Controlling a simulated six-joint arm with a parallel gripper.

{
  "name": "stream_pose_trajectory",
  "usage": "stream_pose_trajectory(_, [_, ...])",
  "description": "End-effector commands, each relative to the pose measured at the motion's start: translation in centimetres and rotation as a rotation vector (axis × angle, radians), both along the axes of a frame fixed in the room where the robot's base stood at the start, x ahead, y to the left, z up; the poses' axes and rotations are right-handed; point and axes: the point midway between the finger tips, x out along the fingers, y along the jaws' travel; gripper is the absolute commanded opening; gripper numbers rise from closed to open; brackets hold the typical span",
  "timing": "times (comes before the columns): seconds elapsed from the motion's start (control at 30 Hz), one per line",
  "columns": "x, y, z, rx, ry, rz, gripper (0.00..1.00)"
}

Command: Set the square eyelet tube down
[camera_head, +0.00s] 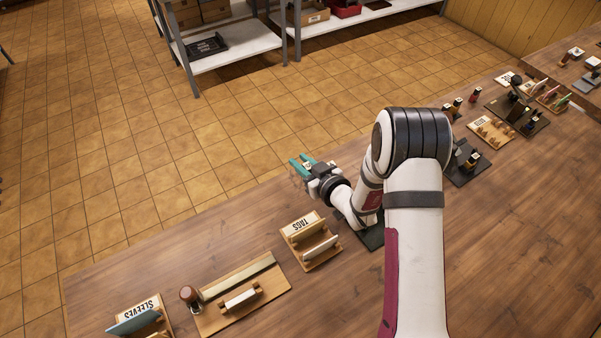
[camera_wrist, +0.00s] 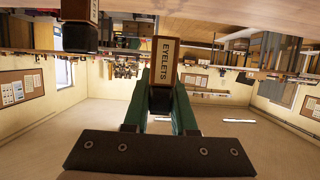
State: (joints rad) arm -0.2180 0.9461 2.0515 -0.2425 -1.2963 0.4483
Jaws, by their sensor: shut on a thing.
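My gripper (camera_head: 303,165) has teal fingers and reaches past the far edge of the table in the head view. In the wrist view my gripper (camera_wrist: 160,85) is shut on the square eyelet tube (camera_wrist: 162,55), with one finger on each side. The tube is brown with a pale label reading EYELETS and a black end between the fingers. In the head view the tube is small and mostly hidden by the gripper. The wrist view appears upside down, with the wooden table (camera_wrist: 215,22) across its top.
In the head view a TAGS rack (camera_head: 311,241), a wooden fixture (camera_head: 240,296) and a SLEEVES rack (camera_head: 141,316) stand at the left of the table. A dark mat (camera_head: 371,239) is partly behind my arm. Several small stands crowd the right. Another labelled post (camera_wrist: 80,22) is at the wrist view's top left.

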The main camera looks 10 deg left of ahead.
Motion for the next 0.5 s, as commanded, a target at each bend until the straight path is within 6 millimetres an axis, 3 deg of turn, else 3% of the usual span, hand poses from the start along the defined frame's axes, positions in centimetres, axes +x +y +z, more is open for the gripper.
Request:
stream_pose_trajectory(0.23, [0.0, 0.5, -4.1, 0.0, 0.0, -0.001, 0.0])
stream_pose_trajectory(0.5, [0.0, 0.5, -4.3, 0.0, -0.001, -0.002, 0.0])
